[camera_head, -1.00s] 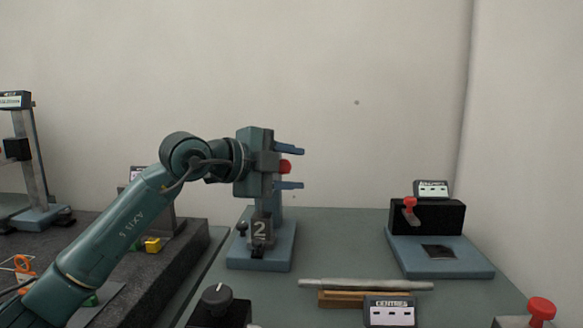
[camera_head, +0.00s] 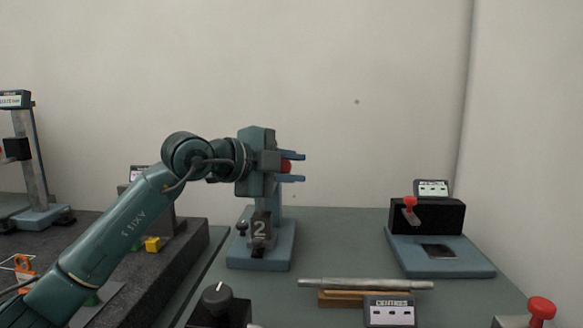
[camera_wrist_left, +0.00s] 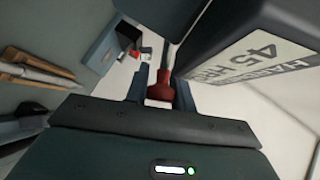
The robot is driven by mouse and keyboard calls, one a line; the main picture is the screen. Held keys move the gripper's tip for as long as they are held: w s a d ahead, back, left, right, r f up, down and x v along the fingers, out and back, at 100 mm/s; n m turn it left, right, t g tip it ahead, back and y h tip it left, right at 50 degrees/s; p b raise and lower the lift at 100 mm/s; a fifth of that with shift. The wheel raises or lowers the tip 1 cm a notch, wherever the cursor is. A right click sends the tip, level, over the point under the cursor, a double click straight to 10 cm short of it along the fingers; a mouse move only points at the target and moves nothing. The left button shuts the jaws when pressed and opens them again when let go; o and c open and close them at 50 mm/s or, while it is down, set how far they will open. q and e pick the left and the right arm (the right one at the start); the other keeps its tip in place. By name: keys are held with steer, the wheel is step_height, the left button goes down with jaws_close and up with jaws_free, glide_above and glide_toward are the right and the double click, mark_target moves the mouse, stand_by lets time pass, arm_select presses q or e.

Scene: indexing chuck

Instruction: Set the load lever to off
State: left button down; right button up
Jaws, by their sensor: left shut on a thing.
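My left gripper (camera_head: 303,167) has its two blue fingers above and below a red knob (camera_head: 286,167), which I take to be the load lever's. In the left wrist view the gripper (camera_wrist_left: 160,80) is shut on this red knob (camera_wrist_left: 160,91), and a dark rod runs on from it. The knob sits beside a dark unit (camera_wrist_left: 215,40) with a plate reading 45 HRC. My arm hides much of the lever and its stand in the head view, so its setting cannot be read.
A blue-based stand (camera_head: 260,258) marked 2 is below the gripper. A dark block (camera_head: 440,217) with another red lever (camera_head: 410,203) stands right. A metal bar (camera_head: 365,284) lies in front. A red knob (camera_head: 542,308) is at front right, a black dial (camera_head: 216,298) at front centre.

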steer(key=shift+r, duration=0.1)
